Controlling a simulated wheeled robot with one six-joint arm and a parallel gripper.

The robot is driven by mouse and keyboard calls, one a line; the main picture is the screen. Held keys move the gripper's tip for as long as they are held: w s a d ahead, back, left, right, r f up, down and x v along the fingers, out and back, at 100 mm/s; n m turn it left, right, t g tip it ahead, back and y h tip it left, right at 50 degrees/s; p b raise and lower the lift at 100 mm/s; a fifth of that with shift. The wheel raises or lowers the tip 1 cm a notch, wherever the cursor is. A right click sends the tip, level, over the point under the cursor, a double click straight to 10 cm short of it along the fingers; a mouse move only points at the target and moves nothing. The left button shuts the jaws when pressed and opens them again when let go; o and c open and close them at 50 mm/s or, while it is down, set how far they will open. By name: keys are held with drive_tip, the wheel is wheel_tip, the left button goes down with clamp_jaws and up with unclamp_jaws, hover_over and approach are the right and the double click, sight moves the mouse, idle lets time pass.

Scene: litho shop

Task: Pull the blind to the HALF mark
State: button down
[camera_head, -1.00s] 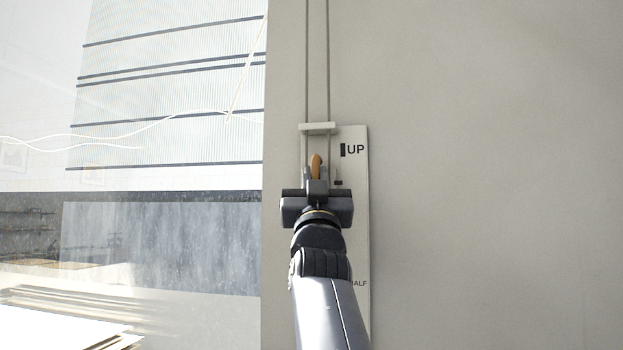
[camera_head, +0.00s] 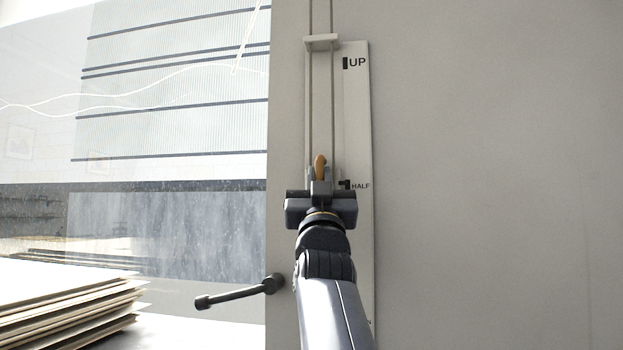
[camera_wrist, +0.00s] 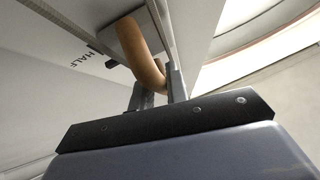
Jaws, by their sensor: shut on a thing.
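The blind (camera_head: 175,130), pale and ribbed with dark stripes, hangs over the window at left. A tan curved handle (camera_head: 320,166) sits on the cord track beside a white scale plate (camera_head: 355,120). My gripper (camera_head: 320,182) is shut on the handle, which also shows between the fingers in the wrist view (camera_wrist: 147,60). The UP mark (camera_head: 346,63) is well above the gripper. The HALF mark (camera_head: 347,185) is just right of the gripper, with a small dark pointer close against it, about level. The wrist view also shows the HALF lettering (camera_wrist: 80,58) near the handle.
A dark rod-like window handle (camera_head: 240,293) sticks out at lower left of my arm. A stack of sheets or boards (camera_head: 70,305) lies at the lower left. The wall (camera_head: 490,180) right of the plate is bare.

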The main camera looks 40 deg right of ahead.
drive_tip(key=shift+f, duration=0.3)
drive_tip(key=c, duration=1.7)
unclamp_jaws()
drive_tip(key=b+v, duration=0.3)
drive_tip(key=v, duration=0.8)
drive_tip(key=shift+w+r, duration=0.1)
drive_tip(key=p+x, duration=0.3)
drive_tip(key=x, duration=0.7)
drive_tip(key=shift+w+d+r, duration=0.15)
drive_tip(key=shift+d+r, duration=0.05)
drive_tip(key=shift+r, duration=0.1)
drive_tip(key=shift+r+p, duration=0.35)
drive_tip(key=shift+r, duration=0.05)
drive_tip(key=shift+f, duration=0.15)
